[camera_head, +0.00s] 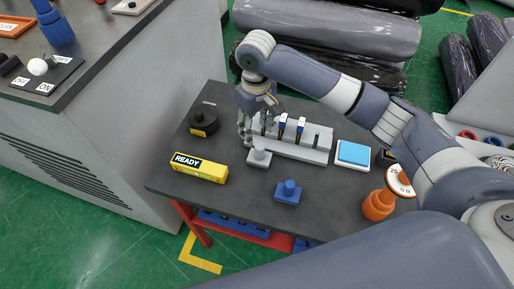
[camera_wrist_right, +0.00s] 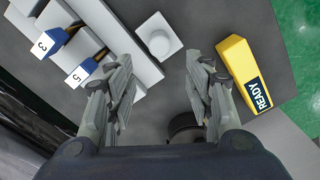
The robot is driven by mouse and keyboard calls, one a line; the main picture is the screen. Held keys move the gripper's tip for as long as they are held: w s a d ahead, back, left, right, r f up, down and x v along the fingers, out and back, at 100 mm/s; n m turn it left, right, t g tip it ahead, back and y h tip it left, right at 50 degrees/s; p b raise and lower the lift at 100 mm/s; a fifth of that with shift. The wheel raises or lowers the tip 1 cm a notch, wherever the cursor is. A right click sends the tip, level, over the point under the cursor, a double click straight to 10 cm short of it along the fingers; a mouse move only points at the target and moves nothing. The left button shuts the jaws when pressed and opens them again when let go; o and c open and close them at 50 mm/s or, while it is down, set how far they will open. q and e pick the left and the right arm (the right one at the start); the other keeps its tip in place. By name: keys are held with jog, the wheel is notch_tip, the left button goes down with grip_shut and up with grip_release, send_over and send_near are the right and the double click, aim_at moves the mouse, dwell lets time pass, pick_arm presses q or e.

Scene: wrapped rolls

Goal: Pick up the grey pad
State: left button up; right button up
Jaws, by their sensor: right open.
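My right gripper (camera_head: 247,128) is above the table, behind and slightly left of the pad. Its fingers are spread and empty in the wrist view (camera_wrist_right: 160,65). The pad is apart from both fingers. My left gripper is not in view.
A slotted rack (camera_head: 312,153) with blue tabbed pieces stands close right of the pad. A yellow READY block (camera_head: 199,170) lies left, a blue knobbed pad (camera_head: 288,193) in front. A black round object (camera_head: 204,119), a blue-topped block (camera_head: 353,153) and an orange item (camera_head: 378,205) stand around.

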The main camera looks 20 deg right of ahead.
aim_at(260, 147)
jog(key=f, duration=0.1)
jog(key=s+f, duration=0.1)
jog(key=shift+f, duration=0.3)
jog(key=shift+f+p, duration=0.3)
jog(key=shift+p, duration=0.1)
jog(key=f, duration=0.1)
jog(key=f+p, duration=0.1)
jog(key=f, duration=0.2)
jog(key=shift+s+d+f+p, duration=0.2)
jog(key=shift+s+d+p, duration=0.1)
jog(key=shift+s+p, duration=0.1)
jog(key=shift+w+f, duration=0.1)
jog(key=shift+f, duration=0.2)
jog(key=c, duration=0.3)
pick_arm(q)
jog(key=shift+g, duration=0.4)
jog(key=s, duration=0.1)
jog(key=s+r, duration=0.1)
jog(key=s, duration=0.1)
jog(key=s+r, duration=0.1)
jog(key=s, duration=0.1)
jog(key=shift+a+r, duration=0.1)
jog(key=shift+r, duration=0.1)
pick_arm(e)
grip_shut()
